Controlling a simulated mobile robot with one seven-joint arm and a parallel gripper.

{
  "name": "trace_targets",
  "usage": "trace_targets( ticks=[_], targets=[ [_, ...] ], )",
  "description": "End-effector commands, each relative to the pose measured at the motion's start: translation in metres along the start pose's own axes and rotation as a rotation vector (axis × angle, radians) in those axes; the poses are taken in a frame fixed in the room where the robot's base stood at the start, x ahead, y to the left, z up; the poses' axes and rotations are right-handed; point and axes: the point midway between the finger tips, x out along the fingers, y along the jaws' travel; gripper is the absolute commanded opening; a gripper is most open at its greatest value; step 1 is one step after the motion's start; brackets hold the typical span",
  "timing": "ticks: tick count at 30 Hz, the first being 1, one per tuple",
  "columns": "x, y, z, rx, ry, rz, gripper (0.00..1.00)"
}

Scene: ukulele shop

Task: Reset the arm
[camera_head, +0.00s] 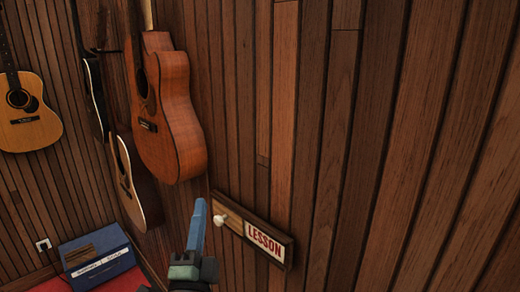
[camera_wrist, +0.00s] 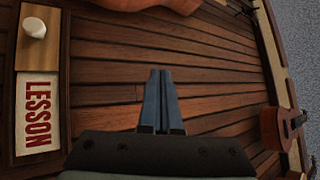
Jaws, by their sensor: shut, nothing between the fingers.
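My gripper (camera_head: 200,208) is at the bottom of the head view, with its blue fingers pointing up, in front of the wood-panelled wall. In the wrist view my gripper (camera_wrist: 161,72) shows its two blue fingers close together with nothing between them. A sign panel reading LESSON (camera_head: 264,243) is on the wall just right of my gripper, with a white knob (camera_head: 220,219) on its left part. In the wrist view the LESSON sign (camera_wrist: 38,112) and the knob (camera_wrist: 35,27) are at the left, apart from the fingers.
A brown guitar (camera_head: 175,120) hangs on the wall above my gripper, with another guitar (camera_head: 135,180) beside it. A lighter guitar (camera_head: 32,128) hangs at the far left. A blue box (camera_head: 100,262) stands at the lower left. The wall to the right is bare.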

Motion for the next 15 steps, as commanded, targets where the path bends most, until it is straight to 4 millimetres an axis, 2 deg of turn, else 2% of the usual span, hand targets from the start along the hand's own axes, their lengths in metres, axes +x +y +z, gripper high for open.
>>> trace_targets(
  ticks=[1,4,6,9,12,15],
  targets=[
    [0.012,-0.04,-0.011,-0.084,-0.013,-0.086,0.0],
    [0.023,-0.115,-0.028,-0.297,-0.036,-0.229,0.0],
    [0.024,-0.167,-0.045,-0.485,-0.028,-0.311,0.0],
    [0.015,-0.23,-0.075,-0.78,0.023,-0.374,0.0],
    [-0.002,-0.276,-0.108,-1.037,0.109,-0.367,0.0],
    [-0.02,-0.305,-0.139,-1.221,0.2,-0.321,0.0]
  ],
)
